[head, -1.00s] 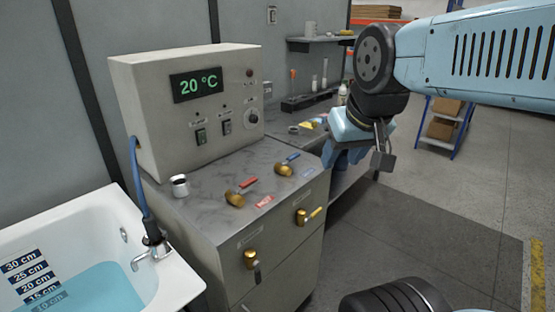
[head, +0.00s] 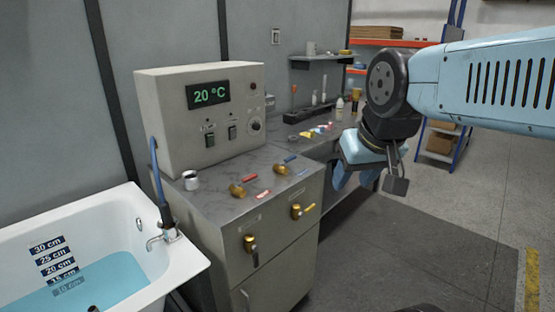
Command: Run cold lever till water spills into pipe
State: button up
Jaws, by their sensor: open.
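A blue-handled brass lever valve (head: 281,169), apparently the cold one, sits on the grey counter (head: 215,207). Its blue handle points back and right. A red-handled brass valve (head: 237,190) sits left of it. My gripper (head: 372,178) hangs open and empty to the right of the counter, apart from all valves. The white bathtub (head: 192,268) at lower left holds blue water (head: 110,280), its surface near the lower depth marks. A chrome spout (head: 156,241) is at its right end. I see no stream from it. A dark piece (head: 93,309) shows at the tub's bottom edge; whether it is the pipe I cannot tell.
A control box (head: 175,125) reads 20 °C. A metal cup (head: 190,181) stands on the counter. A bench with bottles (head: 339,108) is behind. The floor (head: 400,255) at right is clear.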

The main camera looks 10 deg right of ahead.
aim_at(280, 164)
jog(key=z, duration=0.15)
jog(key=i, duration=0.95)
jog(key=u, duration=0.1)
